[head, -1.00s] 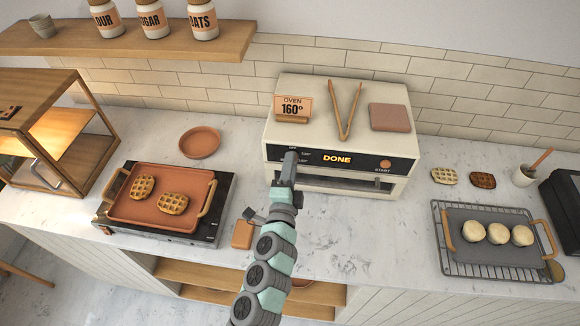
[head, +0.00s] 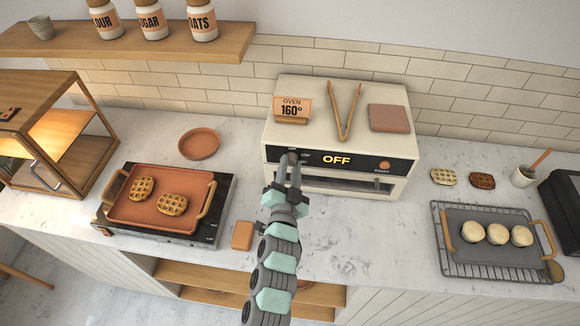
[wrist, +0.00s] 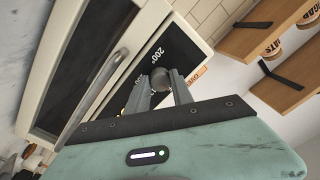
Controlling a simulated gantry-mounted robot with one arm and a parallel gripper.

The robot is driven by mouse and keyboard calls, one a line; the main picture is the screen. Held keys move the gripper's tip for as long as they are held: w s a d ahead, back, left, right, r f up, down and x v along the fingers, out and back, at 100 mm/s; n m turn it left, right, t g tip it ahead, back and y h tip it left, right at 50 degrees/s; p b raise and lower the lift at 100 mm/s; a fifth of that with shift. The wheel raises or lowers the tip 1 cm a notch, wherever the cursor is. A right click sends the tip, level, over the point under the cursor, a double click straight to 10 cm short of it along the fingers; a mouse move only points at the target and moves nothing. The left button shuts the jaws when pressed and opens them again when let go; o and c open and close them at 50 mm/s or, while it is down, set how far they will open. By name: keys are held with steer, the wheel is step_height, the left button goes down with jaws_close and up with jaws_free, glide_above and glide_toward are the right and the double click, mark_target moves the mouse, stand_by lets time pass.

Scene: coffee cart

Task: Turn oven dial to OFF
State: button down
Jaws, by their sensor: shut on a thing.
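The cream oven (head: 340,118) stands on the counter against the tiled wall. Its black front panel shows the word OFF on the lit display (head: 337,160). My gripper (head: 290,160) is at the left end of that panel, in front of the dial. In the wrist view the round dial (wrist: 160,78) sits between the fingertips, and my gripper (wrist: 160,88) is shut on it. Temperature marks, including 200°, show beside the dial. The orange-brown START button (head: 384,165) is at the panel's right end. In the head view the dial is mostly hidden by my gripper.
Tongs (head: 345,110), an OVEN 160° sign (head: 291,108) and a folded cloth (head: 389,118) lie on the oven. A waffle tray (head: 130,208) on a hot plate is at left. A rack with a dough tray (head: 470,252) is at right. The oven's door handle is below the panel.

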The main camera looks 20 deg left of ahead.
steer(key=shift+f+n, duration=0.1)
steer(key=shift+n, duration=0.2)
steer(key=c, duration=1.1)
jaws_free()
steer(key=v, duration=1.1)
steer(key=shift+b, duration=0.35)
steer(key=shift+w, duration=0.1)
